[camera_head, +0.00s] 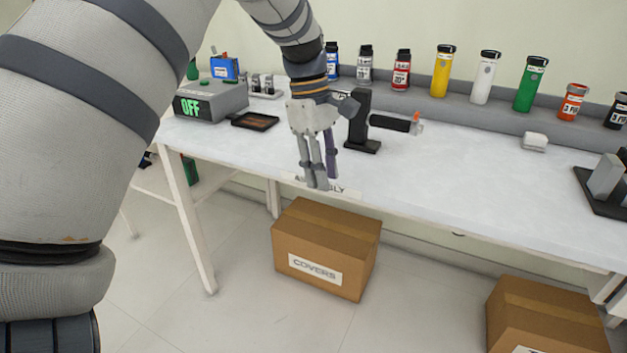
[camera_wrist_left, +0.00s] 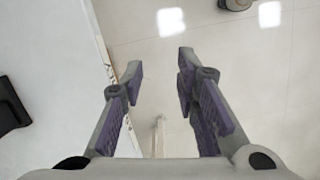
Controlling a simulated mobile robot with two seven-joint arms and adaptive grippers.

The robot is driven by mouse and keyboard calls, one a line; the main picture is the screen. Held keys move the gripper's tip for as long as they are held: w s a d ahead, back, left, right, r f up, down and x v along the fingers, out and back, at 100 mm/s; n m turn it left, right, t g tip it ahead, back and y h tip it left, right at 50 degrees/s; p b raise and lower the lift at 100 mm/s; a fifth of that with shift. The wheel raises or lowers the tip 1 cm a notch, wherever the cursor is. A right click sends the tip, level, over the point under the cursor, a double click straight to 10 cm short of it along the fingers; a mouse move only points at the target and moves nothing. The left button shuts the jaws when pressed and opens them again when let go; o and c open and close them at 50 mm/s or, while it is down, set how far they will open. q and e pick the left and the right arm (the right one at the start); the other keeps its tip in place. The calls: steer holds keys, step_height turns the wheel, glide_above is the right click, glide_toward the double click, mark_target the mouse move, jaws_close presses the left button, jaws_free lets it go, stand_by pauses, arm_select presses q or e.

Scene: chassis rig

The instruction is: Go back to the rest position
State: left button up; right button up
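My left arm comes in from the left in the head view and reaches over the bench. My left gripper (camera_head: 317,184) points down at the front edge of the white workbench (camera_head: 450,185). In the left wrist view the fingers of this gripper (camera_wrist_left: 160,72) stand apart with nothing between them. A black stand with a dark cylindrical tool (camera_head: 388,122) is just right of and behind the gripper. My right gripper shows in neither view.
A grey box reading OFF (camera_head: 212,102) and a dark tray (camera_head: 255,121) are at the bench's left. Several bottles, one yellow (camera_head: 441,75), line the back ledge. A black fixture (camera_head: 605,190) is at right. A COVERS carton (camera_head: 325,248) stands on the floor below.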

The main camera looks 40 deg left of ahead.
arm_select(q)
steer(key=shift+s+f, duration=0.3)
steer(key=shift+f, duration=0.25)
